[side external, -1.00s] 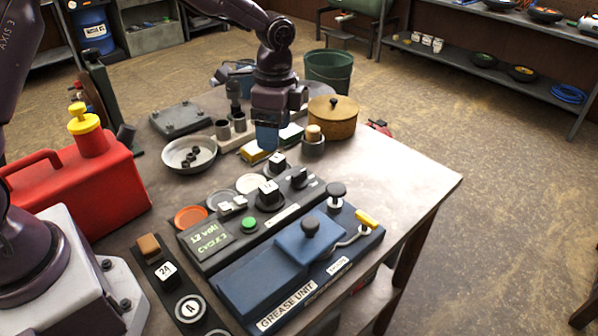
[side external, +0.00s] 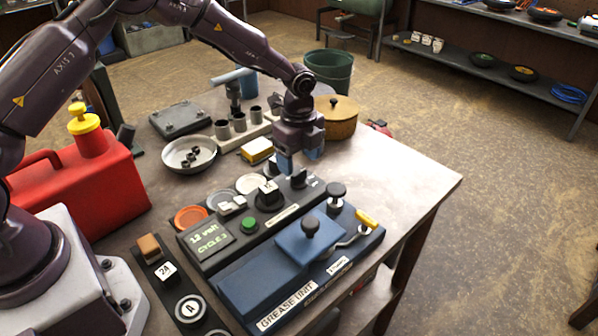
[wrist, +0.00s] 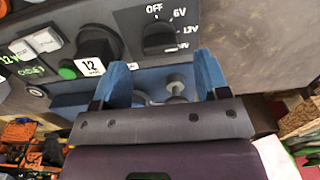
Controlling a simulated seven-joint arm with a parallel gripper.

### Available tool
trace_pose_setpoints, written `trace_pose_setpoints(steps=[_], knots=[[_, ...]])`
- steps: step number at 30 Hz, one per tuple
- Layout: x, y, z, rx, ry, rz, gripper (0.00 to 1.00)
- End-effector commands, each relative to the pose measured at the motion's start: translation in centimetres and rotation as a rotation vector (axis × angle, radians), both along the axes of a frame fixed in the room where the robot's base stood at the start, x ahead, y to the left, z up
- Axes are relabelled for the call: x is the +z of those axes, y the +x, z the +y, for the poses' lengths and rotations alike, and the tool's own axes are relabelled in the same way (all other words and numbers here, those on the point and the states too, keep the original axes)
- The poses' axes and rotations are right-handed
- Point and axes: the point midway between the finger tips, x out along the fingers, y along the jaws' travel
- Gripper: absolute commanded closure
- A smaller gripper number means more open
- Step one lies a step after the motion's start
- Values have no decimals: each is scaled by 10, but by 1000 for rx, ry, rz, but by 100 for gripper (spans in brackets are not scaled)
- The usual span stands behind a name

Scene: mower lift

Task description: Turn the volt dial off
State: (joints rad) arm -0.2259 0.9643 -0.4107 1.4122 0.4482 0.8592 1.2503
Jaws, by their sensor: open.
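The volt dial (wrist: 158,38) is a black knob at the right end of the dark control panel, marked OFF, 6V and 12V in the wrist view. I cannot tell for sure which mark it points at. It also shows in the side view (side external: 298,180), just below my gripper (side external: 300,163). The panel's green display (side external: 211,241) reads "12 volt, CYCLE 3". My gripper's two blue fingers (wrist: 163,72) are apart with nothing between them. They are above the dial and do not appear to touch it.
A larger black knob (side external: 268,199) and a green button (side external: 249,224) sit left of the dial on the panel. The blue grease unit (side external: 250,285) with its upright knobs lies in front. The table's right side is clear.

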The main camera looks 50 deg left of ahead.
Motion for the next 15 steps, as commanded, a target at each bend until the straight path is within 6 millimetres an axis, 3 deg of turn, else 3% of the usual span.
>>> trace_pose_setpoints(steps=[6,15], knots=[[-33,0,-1,-1,-1,1,32],[-43,0,0,0,0,-2,32]])
